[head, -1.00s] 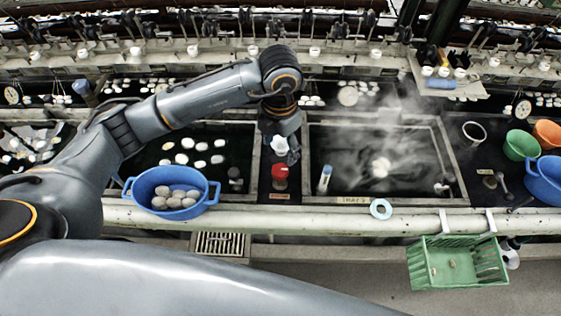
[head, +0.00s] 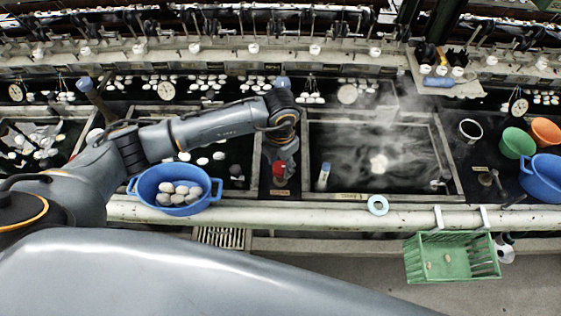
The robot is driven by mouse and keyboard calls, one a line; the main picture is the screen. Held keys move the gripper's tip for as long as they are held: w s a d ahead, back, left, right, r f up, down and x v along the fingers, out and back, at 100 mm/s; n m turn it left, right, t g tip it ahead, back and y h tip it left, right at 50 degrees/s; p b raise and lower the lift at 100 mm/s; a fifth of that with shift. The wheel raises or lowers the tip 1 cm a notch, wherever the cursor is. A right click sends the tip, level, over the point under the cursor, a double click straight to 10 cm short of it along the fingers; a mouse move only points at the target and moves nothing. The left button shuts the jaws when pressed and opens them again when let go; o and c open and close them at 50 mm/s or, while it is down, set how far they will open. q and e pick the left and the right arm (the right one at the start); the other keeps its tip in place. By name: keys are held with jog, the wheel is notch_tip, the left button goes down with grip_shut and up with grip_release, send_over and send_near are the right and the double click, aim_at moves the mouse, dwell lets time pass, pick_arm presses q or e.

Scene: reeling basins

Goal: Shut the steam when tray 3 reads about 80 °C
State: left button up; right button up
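Tray 3 (head: 443,150) is the dark water basin right of centre, with pale steam over it and a white patch in its water. A blue-topped white stick (head: 324,177), which looks like a thermometer, stands in its front left corner; its reading is too small to tell. A round white dial (head: 347,94) behind the tray is also unreadable. A red valve knob (head: 280,167) sits on the strip left of the tray. My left gripper (head: 281,168) points down at the knob and partly hides it; whether its fingers grip is unclear. My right gripper is out of view.
A blue basin of cocoons (head: 174,211) stands on the front ledge at left. A pale blue ring (head: 378,205) lies on the front rail. A green crate (head: 452,281) hangs below it. Green (head: 517,143), orange (head: 545,131) and blue (head: 542,178) bowls stand at right.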

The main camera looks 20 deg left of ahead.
pick_arm(q)
jog(key=c, duration=0.5)
jog(key=shift+f+m+b, duration=0.15)
jog(key=shift+m+b, duration=0.35)
jog(key=shift+b, duration=0.35)
jog(key=shift+c, duration=0.2)
jog(key=m+b, duration=0.6)
jog(key=b, duration=0.2)
jog(key=shift+f, duration=0.1)
jog(key=shift+r+m+b, duration=0.2)
jog(key=shift+m+b, duration=1)
jog(key=shift+b, duration=0.3)
jog(key=o, duration=1.2)
jog(key=shift+c, duration=0.2)
jog(key=shift+r, duration=0.15)
